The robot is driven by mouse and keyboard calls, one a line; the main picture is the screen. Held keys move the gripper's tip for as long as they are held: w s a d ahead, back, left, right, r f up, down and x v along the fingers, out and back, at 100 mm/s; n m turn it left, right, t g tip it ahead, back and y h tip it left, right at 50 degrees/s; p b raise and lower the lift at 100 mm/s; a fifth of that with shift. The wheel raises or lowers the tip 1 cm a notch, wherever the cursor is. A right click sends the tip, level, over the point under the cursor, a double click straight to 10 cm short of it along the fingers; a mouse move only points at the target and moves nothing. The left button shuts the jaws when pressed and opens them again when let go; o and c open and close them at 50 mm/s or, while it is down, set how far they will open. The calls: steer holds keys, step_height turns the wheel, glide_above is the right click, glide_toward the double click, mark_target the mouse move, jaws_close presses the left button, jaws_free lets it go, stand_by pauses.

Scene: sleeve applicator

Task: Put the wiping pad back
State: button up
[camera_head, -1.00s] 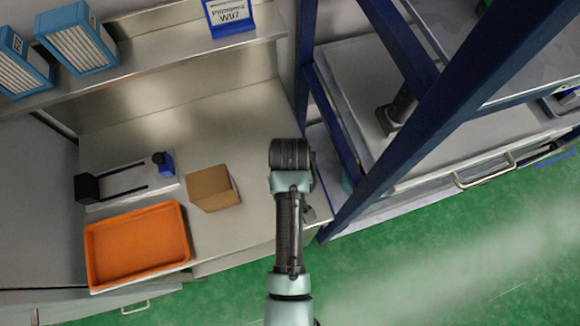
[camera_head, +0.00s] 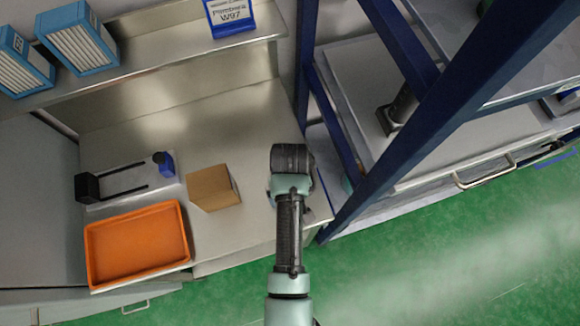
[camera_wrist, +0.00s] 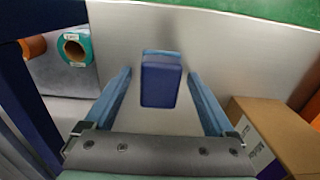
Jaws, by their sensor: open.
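The wiping pad, which I take to be the blue block (camera_wrist: 161,84), is on the metal counter in the wrist view. It has a dark blue body and a lighter blue strip along its far edge. My gripper (camera_wrist: 160,73) is open, with one blue finger on each side of the pad. Gaps show between the pad and both fingers. I cannot tell how far the fingers are above the counter. In the head view, my arm hides the pad and the fingers.
A cardboard box (camera_head: 213,188) stands left of my arm on the counter (camera_head: 240,130). An orange tray (camera_head: 138,243) and a black-and-blue fixture (camera_head: 125,183) lie further left. A blue frame (camera_head: 425,130) rises close on the right. A teal roll (camera_wrist: 75,48) shows in the wrist view.

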step_height(320, 180, up, 12)
steer(key=w+r+m+t, duration=0.1)
steer(key=w+r+t, duration=0.7)
steer(key=r, duration=0.6)
steer(key=w+r+m+t, duration=0.1)
steer(key=w+r+t, duration=0.4)
steer(key=w+r, duration=0.7)
steer(key=s+r+m+t, duration=0.1)
steer(key=s+r+t, duration=0.15)
steer(key=r, duration=0.75)
steer(key=s+r+t, duration=0.1)
steer(key=r+t, duration=0.3)
steer(key=r, duration=0.5)
steer(key=s+r+t, duration=0.4)
steer(key=s+r, duration=0.2)
steer(key=r, duration=0.3)
steer(key=s+r+t, duration=0.4)
steer(key=s+r, duration=0.2)
steer(key=r, duration=0.3)
steer(key=shift+s+r+m, duration=0.2)
steer(key=shift+r+m, duration=0.1)
